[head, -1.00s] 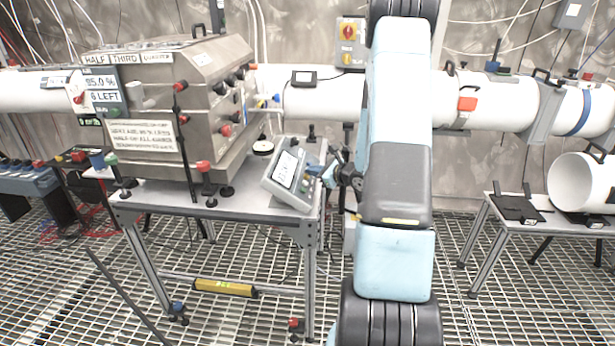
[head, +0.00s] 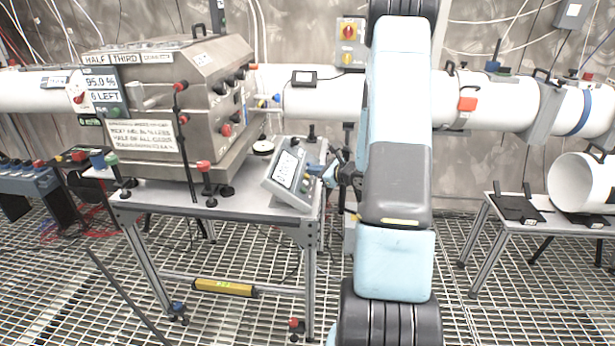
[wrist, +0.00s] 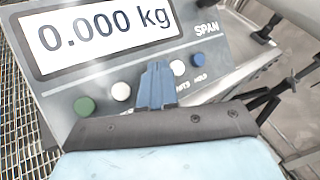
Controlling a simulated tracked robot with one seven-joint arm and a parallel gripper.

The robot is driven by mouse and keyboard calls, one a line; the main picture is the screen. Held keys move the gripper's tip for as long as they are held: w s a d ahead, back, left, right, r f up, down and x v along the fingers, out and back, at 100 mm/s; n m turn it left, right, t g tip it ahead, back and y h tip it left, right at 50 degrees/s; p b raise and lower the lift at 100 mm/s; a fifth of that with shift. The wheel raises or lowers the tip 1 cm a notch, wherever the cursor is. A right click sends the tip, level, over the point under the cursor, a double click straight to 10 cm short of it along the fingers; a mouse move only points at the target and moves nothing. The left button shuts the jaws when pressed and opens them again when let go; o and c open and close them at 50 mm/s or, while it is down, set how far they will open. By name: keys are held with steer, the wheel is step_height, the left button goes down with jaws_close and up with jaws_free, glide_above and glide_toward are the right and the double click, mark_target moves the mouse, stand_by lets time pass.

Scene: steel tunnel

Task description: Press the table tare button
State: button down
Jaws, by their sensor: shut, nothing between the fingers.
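The grey table indicator panel (head: 291,184) stands tilted on the near right corner of the steel table (head: 240,192). In the wrist view its display (wrist: 105,32) reads 0.000 kg. Below the display is a row of buttons: green (wrist: 84,106), white (wrist: 121,91), another white (wrist: 177,67) and blue (wrist: 198,60). My gripper (wrist: 155,75) is shut and empty, its blue fingertips over the middle of the row, hiding whatever lies behind them. No tare label is readable. In the head view my gripper (head: 328,173) is at the panel's right side; contact cannot be told.
A large steel box (head: 190,90) with knobs, red-tipped levers and signs fills most of the table. A white pipe (head: 325,100) runs behind. A low table (head: 515,222) with black pads and a white tube (head: 580,182) is at right.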

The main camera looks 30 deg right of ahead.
step_height(320, 180, up, 5)
steer(key=s+d, duration=0.2)
steer(key=d, duration=0.1)
stand_by(0.5)
steer(key=shift+a, duration=0.1)
stand_by(0.6)
steer(key=s+a+r+n+g+y, duration=0.1)
steer(key=s+a+r+n+g, duration=0.3)
steer(key=a, duration=0.3)
steer(key=s+a+r+n+g+y, duration=0.1)
steer(key=s+a+r+n, duration=0.3)
steer(key=a+r+n, duration=0.3)
steer(key=s+a+r+n+g+y, duration=0.2)
steer(key=s+a+r+n+g, duration=0.15)
steer(key=a, duration=0.45)
steer(key=s+r+n+h, duration=0.4)
steer(key=s+n, duration=0.2)
steer(key=s, duration=0.4)
steer(key=s+r+n+h, duration=0.4)
steer(key=s+n, duration=0.3)
steer(key=s, duration=0.3)
steer(key=shift+s+a+h, duration=0.2)
steer(key=shift+a+h, duration=0.05)
steer(key=shift+h, duration=0.45)
steer(key=shift+n+t, duration=0.25)
